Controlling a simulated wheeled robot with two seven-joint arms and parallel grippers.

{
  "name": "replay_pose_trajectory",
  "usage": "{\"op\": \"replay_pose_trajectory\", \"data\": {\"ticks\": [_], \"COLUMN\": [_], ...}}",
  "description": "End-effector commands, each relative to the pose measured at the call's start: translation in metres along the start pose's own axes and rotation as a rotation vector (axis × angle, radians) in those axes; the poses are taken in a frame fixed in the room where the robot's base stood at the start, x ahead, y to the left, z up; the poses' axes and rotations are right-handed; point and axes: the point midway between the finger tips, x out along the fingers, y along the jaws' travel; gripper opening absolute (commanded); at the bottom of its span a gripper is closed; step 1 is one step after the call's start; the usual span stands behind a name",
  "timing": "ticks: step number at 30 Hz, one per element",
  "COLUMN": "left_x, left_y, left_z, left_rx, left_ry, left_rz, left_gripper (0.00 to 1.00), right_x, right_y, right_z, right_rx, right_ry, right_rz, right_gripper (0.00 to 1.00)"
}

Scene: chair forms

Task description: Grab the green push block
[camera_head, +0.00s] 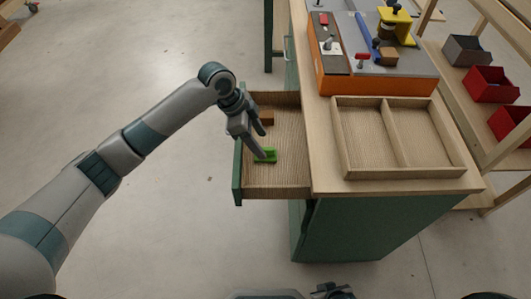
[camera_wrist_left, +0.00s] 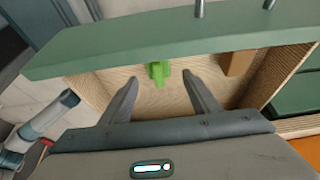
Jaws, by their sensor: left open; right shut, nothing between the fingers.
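The green push block (camera_head: 268,157) lies in the open drawer (camera_head: 290,180), near its front side. It also shows in the left wrist view (camera_wrist_left: 158,70), ahead of the fingers and between their lines. My left gripper (camera_head: 265,143) is open and points down into the drawer, with one fingertip beside the block in the head view. In the left wrist view the gripper (camera_wrist_left: 161,78) has nothing between its fingers. I cannot tell whether a finger touches the block. My right gripper (camera_head: 335,291) is shut and partly cut off at the bottom edge of the head view.
A brown block (camera_head: 266,117) lies in the same drawer. The green drawer front (camera_wrist_left: 170,45) rises beside the green block. A wooden divided tray (camera_head: 345,160) and an orange-sided workstation (camera_head: 375,90) stand on the tabletop. Red bins (camera_head: 490,84) are on a shelf at right.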

Motion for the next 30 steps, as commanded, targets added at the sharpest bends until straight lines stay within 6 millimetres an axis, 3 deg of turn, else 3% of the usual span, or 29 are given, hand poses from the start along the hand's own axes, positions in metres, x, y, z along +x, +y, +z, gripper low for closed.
{"op": "replay_pose_trajectory", "data": {"ticks": [6,12,27,30], "left_x": [0.025,0.045,0.046,0.046], "left_y": [0.004,0.003,0.003,0.003], "left_z": [-0.001,-0.001,-0.001,-0.001], "left_rx": [-0.002,-0.001,0.000,0.000], "left_ry": [-0.001,-0.001,0.000,0.000], "left_rz": [0.004,0.002,0.000,0.000], "left_gripper": [0.56,0.56,0.56,0.35], "right_x": [-0.004,-0.001,-0.001,-0.001], "right_y": [0.000,0.000,0.002,0.002], "right_z": [-0.009,-0.007,-0.008,-0.008], "right_rx": [-0.003,-0.007,-0.010,-0.010], "right_ry": [0.040,0.047,0.047,0.048], "right_rz": [0.001,0.001,0.002,0.002], "right_gripper": [0.00,0.00,0.00,0.00]}}
